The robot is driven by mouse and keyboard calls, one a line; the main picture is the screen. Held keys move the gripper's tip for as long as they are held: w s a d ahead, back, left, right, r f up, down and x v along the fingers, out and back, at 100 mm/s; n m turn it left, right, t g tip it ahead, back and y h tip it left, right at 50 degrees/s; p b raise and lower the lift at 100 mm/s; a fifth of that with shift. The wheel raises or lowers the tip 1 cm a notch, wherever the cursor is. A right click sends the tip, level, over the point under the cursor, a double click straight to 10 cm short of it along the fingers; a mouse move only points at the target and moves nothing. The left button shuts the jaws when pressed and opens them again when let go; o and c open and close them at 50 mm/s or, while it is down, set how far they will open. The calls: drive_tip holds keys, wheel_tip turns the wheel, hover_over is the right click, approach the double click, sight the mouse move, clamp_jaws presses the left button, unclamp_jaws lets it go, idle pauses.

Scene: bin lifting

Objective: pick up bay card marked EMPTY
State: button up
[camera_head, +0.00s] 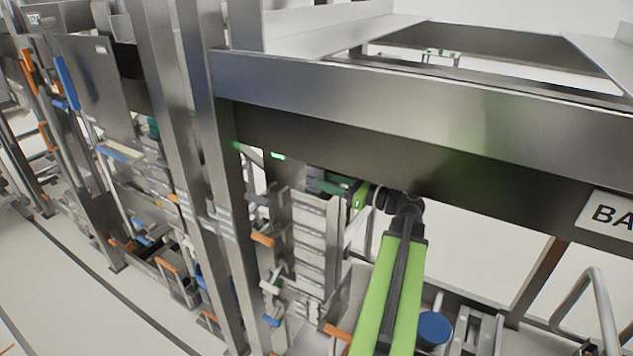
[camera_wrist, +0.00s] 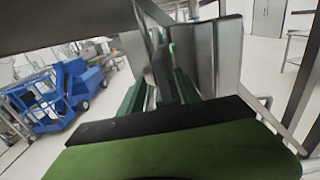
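No card with a legible EMPTY marking shows in either view. A grey metal rack with several stacked slots (camera_head: 309,240) stands below the big steel beam, and small print on it is too small to read. My green arm reaches up to the rack's top, where my gripper (camera_head: 335,186) is partly hidden under the beam. In the wrist view my gripper's two dark green fingers (camera_wrist: 155,92) stand apart with a narrow gap. Grey metal plates (camera_wrist: 204,55) rise just beyond and beside the fingers. I cannot tell whether they touch, and no card shows between the fingers.
The steel beam (camera_head: 420,125) runs close above my gripper, with a partly cut-off "BA" sign (camera_head: 610,214). Steel posts (camera_head: 185,150) stand to the left. Orange and blue handled parts crowd the lower racks. A blue cart (camera_wrist: 62,95) stands on open floor at the left.

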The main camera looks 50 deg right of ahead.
sight(307, 173)
drive_tip(key=x, duration=0.5)
drive_tip(key=shift+w+d, duration=0.2)
drive_tip(key=shift+s, duration=0.15)
clamp_jaws()
